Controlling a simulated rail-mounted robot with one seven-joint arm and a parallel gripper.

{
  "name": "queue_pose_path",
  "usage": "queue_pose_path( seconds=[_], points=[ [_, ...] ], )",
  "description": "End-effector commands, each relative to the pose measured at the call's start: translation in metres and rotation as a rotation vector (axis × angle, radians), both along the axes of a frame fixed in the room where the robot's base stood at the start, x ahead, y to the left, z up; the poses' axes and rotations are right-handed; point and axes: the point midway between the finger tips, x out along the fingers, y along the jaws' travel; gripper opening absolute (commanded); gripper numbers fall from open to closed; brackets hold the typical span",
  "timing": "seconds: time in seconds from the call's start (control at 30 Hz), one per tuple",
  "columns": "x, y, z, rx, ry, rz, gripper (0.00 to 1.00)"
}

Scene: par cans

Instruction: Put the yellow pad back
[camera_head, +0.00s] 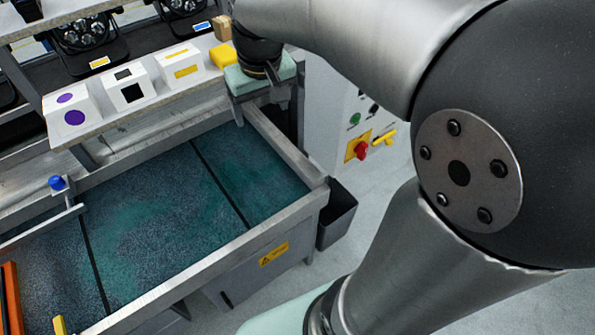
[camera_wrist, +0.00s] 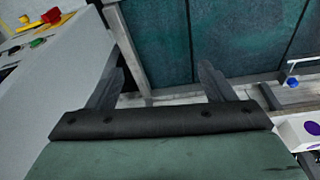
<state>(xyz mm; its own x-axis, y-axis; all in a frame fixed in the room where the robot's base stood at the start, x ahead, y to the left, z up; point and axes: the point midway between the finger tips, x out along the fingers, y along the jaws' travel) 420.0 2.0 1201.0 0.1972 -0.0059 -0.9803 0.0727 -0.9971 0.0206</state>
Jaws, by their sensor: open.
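A yellow pad (camera_head: 223,56) lies on the pale shelf (camera_head: 110,118) at the top of the head view, between the box with the yellow label (camera_head: 180,65) and my arm's end. My gripper (camera_wrist: 162,68) is open in the wrist view, its two dark fingers spread wide with nothing between them. In the head view its pale green housing is just right of the pad, at the shelf's right end. The fingers are hidden there. The yellow pad does not show in the wrist view.
White boxes with black (camera_head: 131,92) and purple (camera_head: 74,117) labels stand along the shelf; a small brown box (camera_head: 222,27) is behind the pad. Below is a metal-rimmed blue-green tray (camera_head: 145,215). A control panel with a red knob (camera_head: 362,150) stands right.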

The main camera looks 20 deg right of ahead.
Motion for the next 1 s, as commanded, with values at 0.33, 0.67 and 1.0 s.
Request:
queue_pose_path(
  seconds=[0.33,0.67,1.0],
  points=[
    [-0.156,-0.003,-0.084,0.022,0.090,-0.086,0.75],
    [-0.162,-0.003,-0.090,0.023,0.096,-0.089,0.75],
    [-0.162,-0.003,-0.099,0.022,0.101,-0.087,0.75]
  ],
)
